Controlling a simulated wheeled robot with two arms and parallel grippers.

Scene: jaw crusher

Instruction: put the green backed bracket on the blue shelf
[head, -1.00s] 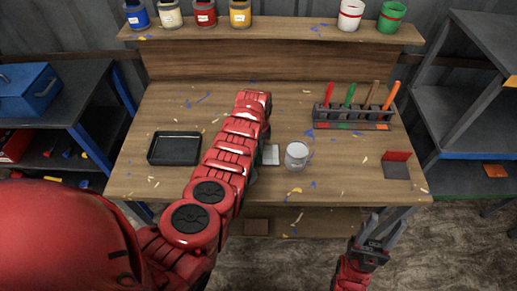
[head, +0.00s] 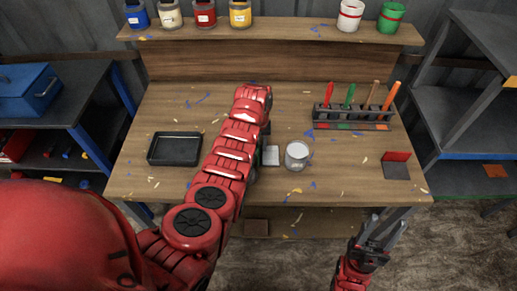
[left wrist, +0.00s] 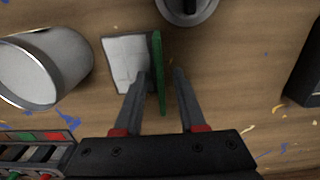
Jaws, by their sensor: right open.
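The green backed bracket (left wrist: 127,62) stands on the workbench, with a pale base plate and an upright green back. In the head view its pale plate (head: 271,155) shows beside my left arm, which hides most of the green back. My left gripper (left wrist: 160,74) is open in the left wrist view, with one finger on each side of the green back; contact cannot be told. In the head view my left gripper is hidden under its arm. My right gripper (head: 385,232) is open and empty in front of the bench's right end. A blue-edged shelf (head: 480,156) is in the right rack.
A round metal object (left wrist: 187,10) is near the bracket. A black tray (head: 174,148), tool rack (head: 352,118) and red backed bracket (head: 397,166) are on the bench.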

